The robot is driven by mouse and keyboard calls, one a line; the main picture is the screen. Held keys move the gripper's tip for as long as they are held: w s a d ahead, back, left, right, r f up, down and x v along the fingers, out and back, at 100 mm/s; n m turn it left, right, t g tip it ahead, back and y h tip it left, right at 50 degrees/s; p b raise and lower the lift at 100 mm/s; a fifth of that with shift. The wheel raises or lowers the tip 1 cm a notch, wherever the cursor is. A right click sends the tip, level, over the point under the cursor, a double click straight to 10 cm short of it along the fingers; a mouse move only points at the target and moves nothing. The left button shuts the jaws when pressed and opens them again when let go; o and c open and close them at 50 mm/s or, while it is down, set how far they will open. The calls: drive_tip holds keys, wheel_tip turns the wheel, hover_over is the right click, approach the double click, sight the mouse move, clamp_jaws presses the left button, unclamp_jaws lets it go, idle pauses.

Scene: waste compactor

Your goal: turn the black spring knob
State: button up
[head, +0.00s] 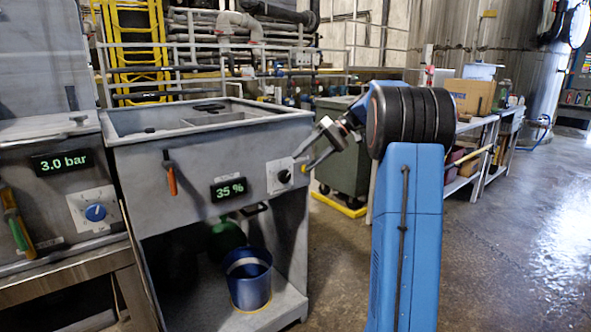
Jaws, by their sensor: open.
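The black knob (284,176) sits on a white dial plate (272,182) at the right end of the grey compactor's front panel. A "35 %" display (229,189) is just left of it. My gripper (301,162) is open at the knob's upper right, with its fingers pointing left and down toward it. The fingers overlap the plate's right edge in the picture. I cannot tell whether they touch the knob. The knob's marking is too small to read.
An orange-handled lever (170,178) hangs on the same panel. A blue bucket (248,280) stands on the shelf below. At left, another unit has a blue knob (95,212) and a "3.0 bar" display (62,162). A green wheeled bin (343,150) stands behind. The floor at right is clear.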

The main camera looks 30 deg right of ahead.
drive_tip(key=v, duration=0.9)
drive_tip(key=s+a+f+m+g+h, duration=0.1)
drive_tip(key=s+a+f+h, duration=0.15)
drive_tip(key=s+a, duration=0.75)
drive_tip(key=s+a+f+h, duration=0.25)
drive_tip(key=s+a, duration=0.45)
drive_tip(key=a, duration=0.6)
drive_tip(key=s+a+f+t+h, duration=0.1)
drive_tip(key=s+a+f+h, duration=0.1)
drive_tip(key=s+f, duration=0.6)
drive_tip(key=s+a+f+n+t+h, duration=0.1)
drive_tip(key=s+a+f, duration=0.3)
drive_tip(key=s+f, duration=0.5)
drive_tip(key=s+h, duration=0.1)
drive_tip(key=s, duration=0.4)
drive_tip(key=shift+s, duration=0.15)
drive_tip(key=shift+c, duration=0.3)
